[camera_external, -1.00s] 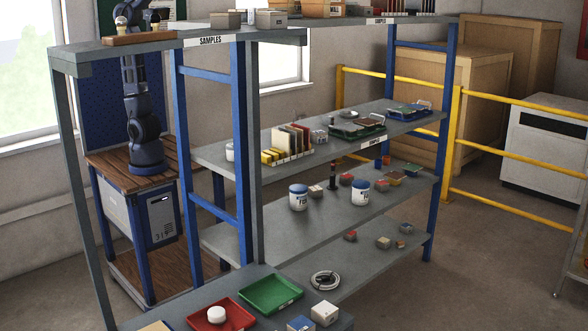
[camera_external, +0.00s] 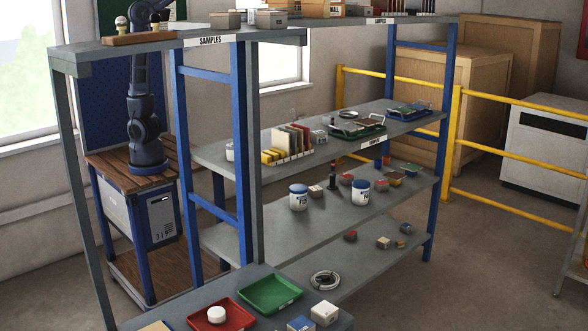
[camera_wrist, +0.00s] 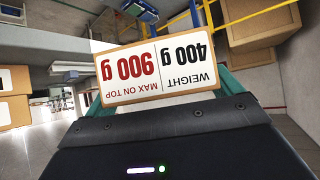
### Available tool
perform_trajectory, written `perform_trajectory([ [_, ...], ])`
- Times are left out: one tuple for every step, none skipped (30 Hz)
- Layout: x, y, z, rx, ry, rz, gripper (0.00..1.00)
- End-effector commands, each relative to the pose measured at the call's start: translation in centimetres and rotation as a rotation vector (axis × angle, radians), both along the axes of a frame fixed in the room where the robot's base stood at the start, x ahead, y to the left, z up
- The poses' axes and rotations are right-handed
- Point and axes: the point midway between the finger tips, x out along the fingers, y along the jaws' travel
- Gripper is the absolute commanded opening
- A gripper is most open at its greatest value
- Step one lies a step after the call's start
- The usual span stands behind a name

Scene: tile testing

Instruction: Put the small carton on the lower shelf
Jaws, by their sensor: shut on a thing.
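In the wrist view my gripper (camera_wrist: 166,98) has teal fingers on both sides of a carton (camera_wrist: 160,68), shut on it. Its face shows an upside-down white label reading "WEIGHT 400 g" and "MAX ON TOP 900 g", with a brown edge. The rest of the carton is hidden behind this face. In the external view my gripper is not visible; my arm rises behind the shelf rack's top board. The rack's lower shelves show: one shelf (camera_external: 270,228) with white jars and small blocks, and a bottom shelf (camera_external: 350,275) with a coil and small blocks.
The middle shelf (camera_external: 225,157) holds upright panels and trays. Grey boxes (camera_external: 271,18) stand on the top board. Blue rack posts (camera_external: 440,150) bound the shelves. Another labelled carton (camera_wrist: 14,97) is at left in the wrist view. A yellow rail (camera_external: 520,153) stands at right.

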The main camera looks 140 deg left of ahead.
Motion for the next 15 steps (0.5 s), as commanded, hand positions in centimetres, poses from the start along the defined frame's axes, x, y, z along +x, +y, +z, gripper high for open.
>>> perform_trajectory([
  [0.0,0.7,-0.5,0.001,0.001,0.010,0.50],
  [-0.1,1.1,-0.7,0.001,0.002,0.016,0.50],
  [-0.1,1.6,-1.1,0.002,0.003,0.023,0.50],
  [0.0,1.9,-1.4,0.002,0.003,0.028,0.50],
  [0.0,2.3,-1.6,0.002,0.003,0.033,0.50],
  [0.1,2.7,-2.0,0.004,0.003,0.038,0.50],
  [0.1,3.1,-2.2,0.004,0.003,0.043,0.50],
  [0.2,3.3,-2.4,0.004,0.004,0.046,0.50],
  [0.3,3.7,-2.7,0.004,0.004,0.050,0.50],
  [0.4,3.8,-2.9,0.005,0.003,0.051,0.50],
  [0.4,4.1,-3.0,0.006,0.002,0.054,0.50],
  [0.5,4.4,-3.3,0.007,0.004,0.058,0.50],
  [0.6,4.6,-3.5,0.007,0.004,0.060,0.50],
  [0.7,4.8,-3.7,0.007,0.005,0.062,0.50],
  [0.8,5.1,-4.0,0.007,0.006,0.065,0.50],
])
